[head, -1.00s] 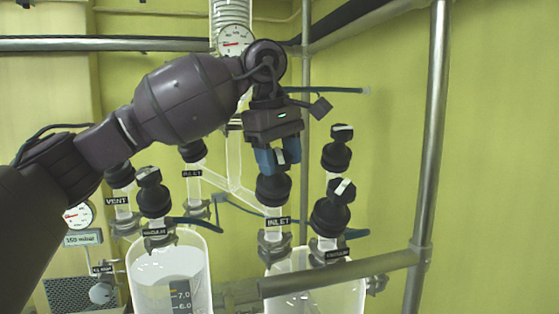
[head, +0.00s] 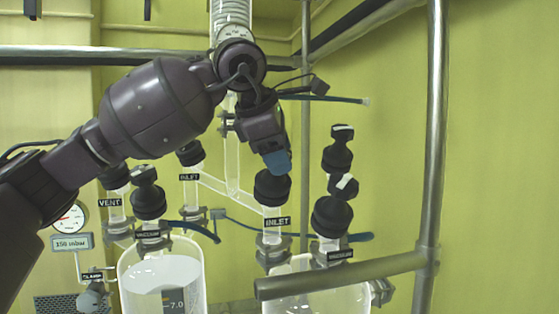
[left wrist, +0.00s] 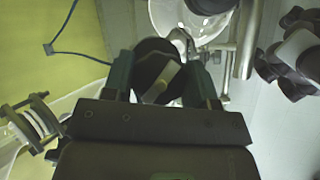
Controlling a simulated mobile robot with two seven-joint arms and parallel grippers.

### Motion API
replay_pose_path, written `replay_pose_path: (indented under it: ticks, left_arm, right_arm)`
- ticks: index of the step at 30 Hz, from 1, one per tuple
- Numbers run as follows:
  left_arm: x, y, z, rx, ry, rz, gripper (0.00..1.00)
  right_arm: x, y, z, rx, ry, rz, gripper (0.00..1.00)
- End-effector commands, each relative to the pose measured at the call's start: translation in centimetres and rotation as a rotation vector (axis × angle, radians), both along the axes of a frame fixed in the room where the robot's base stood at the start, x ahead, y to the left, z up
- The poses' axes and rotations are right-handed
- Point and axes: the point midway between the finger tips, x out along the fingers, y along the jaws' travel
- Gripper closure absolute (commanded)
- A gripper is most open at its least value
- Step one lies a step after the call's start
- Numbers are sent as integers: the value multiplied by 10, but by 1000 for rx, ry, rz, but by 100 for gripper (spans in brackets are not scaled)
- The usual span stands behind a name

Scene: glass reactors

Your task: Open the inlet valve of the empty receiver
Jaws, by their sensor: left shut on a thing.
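The right-hand glass receiver (head: 345,299) looks empty, though a steel rail hides part of it. Its inlet valve has a black knob (head: 271,188) above an INLET label (head: 277,222). My left gripper (head: 277,163) comes down from above and is shut on the top of this knob. In the left wrist view, the knob (left wrist: 152,62) with a pale stripe sits between the two teal fingers of the gripper (left wrist: 160,88). In the head view the knob's top is hidden by the fingers. My right gripper is in no view.
The right receiver's vacuum valve (head: 331,215) stands close right of the inlet knob. A left receiver (head: 190,285) holds pale liquid, with vent and vacuum valves above. A steel rail (head: 340,275) crosses in front; a post (head: 432,150) stands right.

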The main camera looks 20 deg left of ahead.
Motion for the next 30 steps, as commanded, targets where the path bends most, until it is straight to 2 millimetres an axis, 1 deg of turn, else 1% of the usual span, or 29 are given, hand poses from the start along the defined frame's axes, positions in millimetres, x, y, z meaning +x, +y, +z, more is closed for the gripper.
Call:
replay_pose_path:
  ticks: [1, 3, 12, 21, 30]
  left_arm:
    - [0, 0, 0, -16, -14, 31, 71]
    - [0, 0, 0, -37, -27, 75, 71]
    - [0, 0, 1, -99, -69, 204, 71]
    - [0, 0, 2, -119, -82, 246, 71]
    - [0, 0, 3, -120, -83, 247, 71]
  right_arm:
    - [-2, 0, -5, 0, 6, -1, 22]
    - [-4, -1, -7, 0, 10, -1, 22]
    - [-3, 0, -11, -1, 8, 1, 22]
    - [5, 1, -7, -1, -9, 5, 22]
    - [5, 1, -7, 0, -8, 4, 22]
